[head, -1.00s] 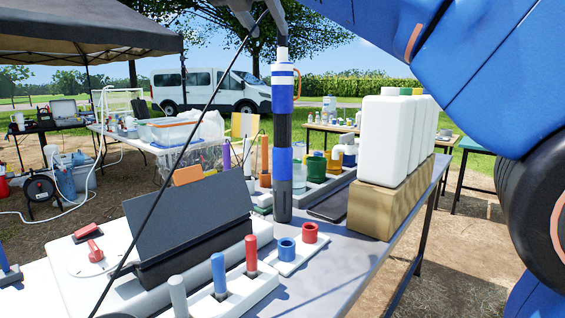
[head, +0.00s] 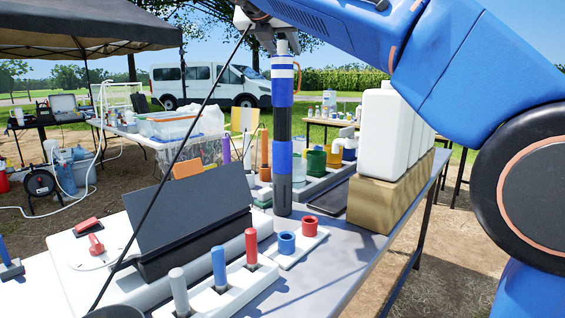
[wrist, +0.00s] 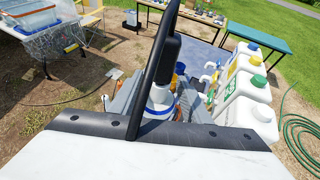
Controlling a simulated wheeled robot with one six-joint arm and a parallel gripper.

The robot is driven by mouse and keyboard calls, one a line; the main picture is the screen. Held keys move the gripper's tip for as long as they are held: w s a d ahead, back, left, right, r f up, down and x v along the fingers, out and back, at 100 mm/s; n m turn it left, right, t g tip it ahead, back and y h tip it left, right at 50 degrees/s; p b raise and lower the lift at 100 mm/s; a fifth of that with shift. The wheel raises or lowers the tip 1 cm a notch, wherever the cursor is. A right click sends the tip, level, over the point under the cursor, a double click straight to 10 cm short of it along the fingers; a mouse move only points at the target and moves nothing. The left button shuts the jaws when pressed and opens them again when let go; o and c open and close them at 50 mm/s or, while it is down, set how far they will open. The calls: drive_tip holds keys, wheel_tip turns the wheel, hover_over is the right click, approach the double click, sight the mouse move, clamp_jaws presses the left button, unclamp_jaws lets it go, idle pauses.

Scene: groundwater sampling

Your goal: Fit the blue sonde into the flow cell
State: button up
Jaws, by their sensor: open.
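The tall blue sonde (head: 284,130), with blue and black bands and a white top, stands upright among the gear on the table. Its white cap also shows in the wrist view (wrist: 160,97), partly hidden by a black finger. My gripper (head: 282,40) is open, pointing down at the top of the sonde, with its fingers near the white cap. Contact cannot be told. I cannot make out for sure which item is the flow cell.
White jugs (head: 381,135) on a tan block (head: 390,193) stand right of the sonde. A dark panel (head: 190,220), a white rack of small cylinders (head: 230,292) and a plate with blue and red rings (head: 300,245) lie in front. A dark cable (head: 165,195) crosses the view.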

drive_tip(key=x, duration=0.3)
drive_tip(key=shift+w+d+f, duration=0.1)
drive_tip(key=shift+w+d, duration=0.05)
drive_tip(key=shift+w, duration=0.2)
clamp_jaws()
idle(1.1)
